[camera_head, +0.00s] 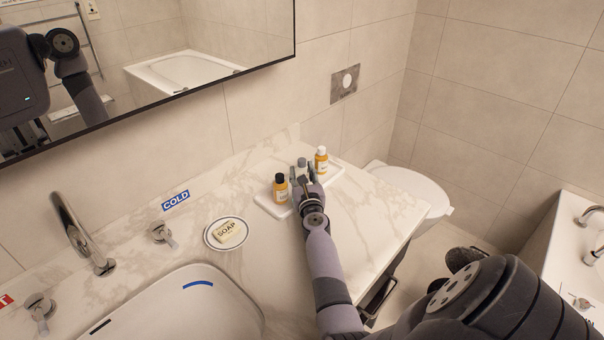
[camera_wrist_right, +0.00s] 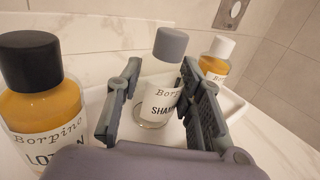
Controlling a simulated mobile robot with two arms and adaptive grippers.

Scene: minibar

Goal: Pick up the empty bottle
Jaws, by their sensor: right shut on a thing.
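The empty bottle (camera_head: 302,163) is clear, with a grey cap and a white label reading "SHAM…"; it stands between two other bottles at the back of the counter. It also shows in the right wrist view (camera_wrist_right: 163,96), upright, its clear lower part showing no yellow liquid. My right gripper (camera_head: 304,178) is shut on it, with one finger on each side of the body below the cap. In the right wrist view the bottle's base is close to the white tray (camera_wrist_right: 232,102); I cannot tell whether it touches. My left gripper is not in view.
A black-capped lotion bottle (camera_head: 280,188) stands left of the gripper and a white-capped yellow bottle (camera_head: 321,160) right of it, both close. A soap dish (camera_head: 210,241) with soap (camera_head: 229,233), a tap (camera_head: 82,235) and a basin (camera_head: 180,310) are left. The counter's right is clear.

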